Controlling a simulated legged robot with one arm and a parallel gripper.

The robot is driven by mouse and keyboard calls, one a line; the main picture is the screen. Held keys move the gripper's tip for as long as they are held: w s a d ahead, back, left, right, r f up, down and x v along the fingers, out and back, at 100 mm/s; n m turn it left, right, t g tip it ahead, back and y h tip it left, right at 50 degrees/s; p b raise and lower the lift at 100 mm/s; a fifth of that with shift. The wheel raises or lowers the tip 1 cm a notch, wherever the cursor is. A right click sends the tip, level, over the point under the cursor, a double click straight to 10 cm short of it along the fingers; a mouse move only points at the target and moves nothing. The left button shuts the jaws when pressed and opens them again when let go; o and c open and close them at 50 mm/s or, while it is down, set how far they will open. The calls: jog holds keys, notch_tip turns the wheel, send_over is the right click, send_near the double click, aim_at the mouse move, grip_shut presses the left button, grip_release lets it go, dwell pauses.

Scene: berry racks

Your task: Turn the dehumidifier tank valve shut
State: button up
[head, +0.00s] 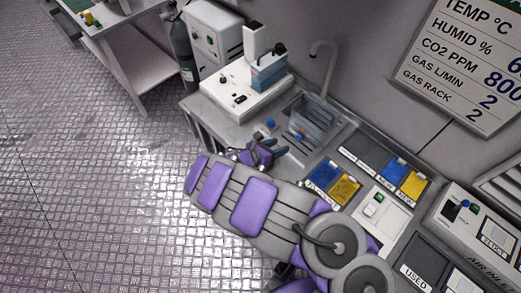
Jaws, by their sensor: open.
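A white unit (245,92) stands on the bench at upper middle, with a blue-tinted clear tank (269,72) on it. Small dark knobs or switches show on its top and front, too small to tell which is a valve. My gripper (281,146) is open over the bench's front edge, before the sink and apart from the white unit. Its dark fingers point right. A small blue knob (270,124) is on the bench just beyond my gripper. I see nothing between the fingers.
A sink (312,117) with a tall faucet (328,62) is right of the white unit. Blue and yellow packs (345,189) lie on the bench to the right. A gas cylinder (181,50) stands at the back left. Open floor (80,190) fills the left.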

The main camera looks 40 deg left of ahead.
jog(key=p+v, duration=0.1)
jog(key=v, duration=0.7)
